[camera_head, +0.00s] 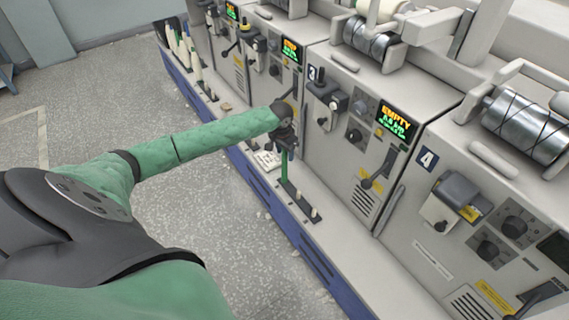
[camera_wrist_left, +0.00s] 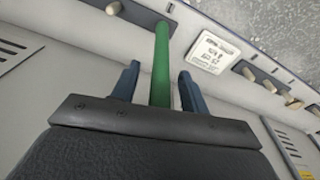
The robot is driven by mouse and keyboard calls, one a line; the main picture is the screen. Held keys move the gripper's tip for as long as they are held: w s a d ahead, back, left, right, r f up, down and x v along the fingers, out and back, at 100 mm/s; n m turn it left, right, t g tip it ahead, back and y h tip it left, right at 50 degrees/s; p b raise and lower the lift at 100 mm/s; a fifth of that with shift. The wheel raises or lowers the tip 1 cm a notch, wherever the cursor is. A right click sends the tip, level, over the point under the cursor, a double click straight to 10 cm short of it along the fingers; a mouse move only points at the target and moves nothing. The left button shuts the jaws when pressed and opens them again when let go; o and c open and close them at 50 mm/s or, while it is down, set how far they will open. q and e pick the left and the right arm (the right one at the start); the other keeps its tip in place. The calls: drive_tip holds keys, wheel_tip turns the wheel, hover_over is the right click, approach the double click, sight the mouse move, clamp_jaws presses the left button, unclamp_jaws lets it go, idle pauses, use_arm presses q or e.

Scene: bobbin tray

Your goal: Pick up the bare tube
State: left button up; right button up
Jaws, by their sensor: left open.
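The bare tube is green and thin and stands upright on a dark peg strip (camera_head: 300,203) on the ledge of the machine row. In the head view its lower part (camera_head: 284,168) shows below my left gripper (camera_head: 286,140), which covers its top. In the left wrist view the tube (camera_wrist_left: 161,50) runs between the two blue fingers of my left gripper (camera_wrist_left: 158,72). The fingers are open, one on each side, with a visible gap to the tube. My right gripper is not in view.
Empty pegs (camera_head: 315,214) stand beside the tube on the strip. A white label card (camera_head: 267,160) lies close by on the ledge. Machine fronts with levers (camera_head: 377,172) rise just behind. Several pale bobbins (camera_head: 188,55) stand farther along. The floor (camera_head: 220,215) in front is clear.

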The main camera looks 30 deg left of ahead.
use_arm(q)
clamp_jaws()
drive_tip(key=shift+r, duration=0.1)
